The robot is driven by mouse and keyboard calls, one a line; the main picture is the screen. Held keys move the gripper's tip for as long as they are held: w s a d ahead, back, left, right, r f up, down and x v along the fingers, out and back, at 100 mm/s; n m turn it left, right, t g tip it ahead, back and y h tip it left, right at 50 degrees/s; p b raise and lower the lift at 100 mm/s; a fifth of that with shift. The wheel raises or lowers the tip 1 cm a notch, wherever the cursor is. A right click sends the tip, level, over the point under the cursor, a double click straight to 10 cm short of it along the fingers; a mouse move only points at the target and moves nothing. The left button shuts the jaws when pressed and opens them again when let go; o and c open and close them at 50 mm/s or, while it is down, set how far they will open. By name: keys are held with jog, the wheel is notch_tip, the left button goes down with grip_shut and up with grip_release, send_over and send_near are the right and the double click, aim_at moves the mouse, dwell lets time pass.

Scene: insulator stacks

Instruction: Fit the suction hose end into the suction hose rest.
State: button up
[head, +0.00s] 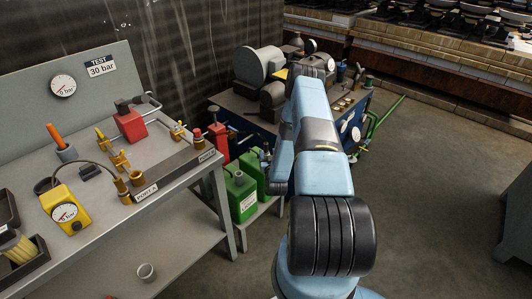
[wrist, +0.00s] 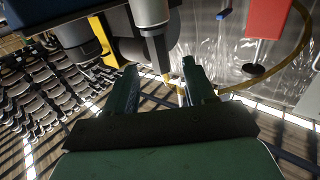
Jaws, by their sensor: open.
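My gripper (wrist: 163,72) is open, with two dark green fingers spread apart in the wrist view. A grey cylindrical part (wrist: 155,48) shows beyond and between the fingertips; I cannot tell whether they touch it. Nothing is clearly held. In the head view my arm reaches over the blue bench and hides the gripper. A green tube (head: 386,117) slants up at the right side of that bench; I cannot tell whether it is the suction hose. I cannot clearly identify the suction hose end or its rest in either view.
The blue bench (head: 229,101) carries a grey rounded machine (head: 255,64) and small fittings. Green cans (head: 240,193) stand on a low stand before it. A grey test table (head: 176,196) fills the left. A red block (wrist: 268,17) shows in the wrist view.

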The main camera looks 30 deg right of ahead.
aim_at(266, 149)
jog(key=shift+x, duration=2.9)
jog(key=shift+f, duration=0.1)
grip_shut()
